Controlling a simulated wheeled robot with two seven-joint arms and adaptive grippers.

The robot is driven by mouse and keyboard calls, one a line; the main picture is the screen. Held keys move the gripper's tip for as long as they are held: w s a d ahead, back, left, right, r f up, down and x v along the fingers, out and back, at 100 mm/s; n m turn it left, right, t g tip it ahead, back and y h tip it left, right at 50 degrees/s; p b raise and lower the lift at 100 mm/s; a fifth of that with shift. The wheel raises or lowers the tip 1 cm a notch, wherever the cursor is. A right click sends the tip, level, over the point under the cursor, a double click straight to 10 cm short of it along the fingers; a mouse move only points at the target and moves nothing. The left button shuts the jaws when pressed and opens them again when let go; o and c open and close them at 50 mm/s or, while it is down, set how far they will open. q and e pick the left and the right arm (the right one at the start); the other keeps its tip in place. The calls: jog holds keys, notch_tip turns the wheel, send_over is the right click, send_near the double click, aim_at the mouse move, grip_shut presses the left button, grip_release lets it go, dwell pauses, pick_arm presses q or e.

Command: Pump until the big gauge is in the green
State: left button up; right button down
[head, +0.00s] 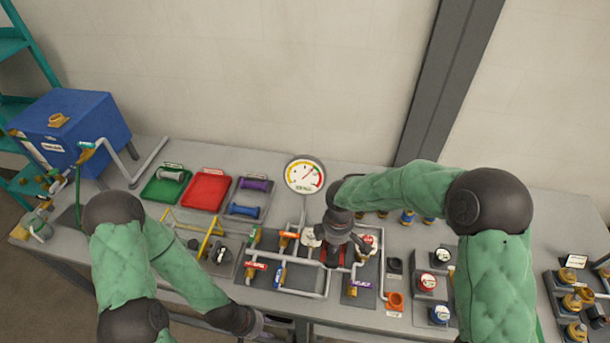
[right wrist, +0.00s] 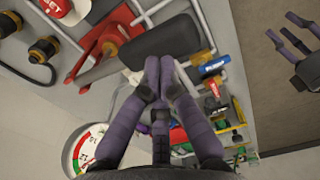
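The big gauge (head: 305,174) stands upright behind the pump board, a white round dial with coloured bands. Its needle seems to point up and right, but is too small to read surely. The gauge also shows partly in the right wrist view (right wrist: 88,147). The red pump (right wrist: 100,45) has a lever with a black handle (right wrist: 168,37). My right gripper (right wrist: 160,62) has its fingers drawn together, tips at the handle's edge; the handle does not show between them. My left gripper (right wrist: 292,38) is open and empty by the table's front edge.
Grey pipes with coloured-tag valves (head: 288,238) surround the pump. Green and red trays (head: 206,190) and a yellow frame (head: 205,238) lie left. A button box (head: 428,283) stands right. A blue tank (head: 70,128) is at the far left.

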dwell(0.3)
jog(key=shift+r+p, duration=1.95)
jog(key=shift+r, duration=0.65)
jog(key=shift+f, duration=0.1)
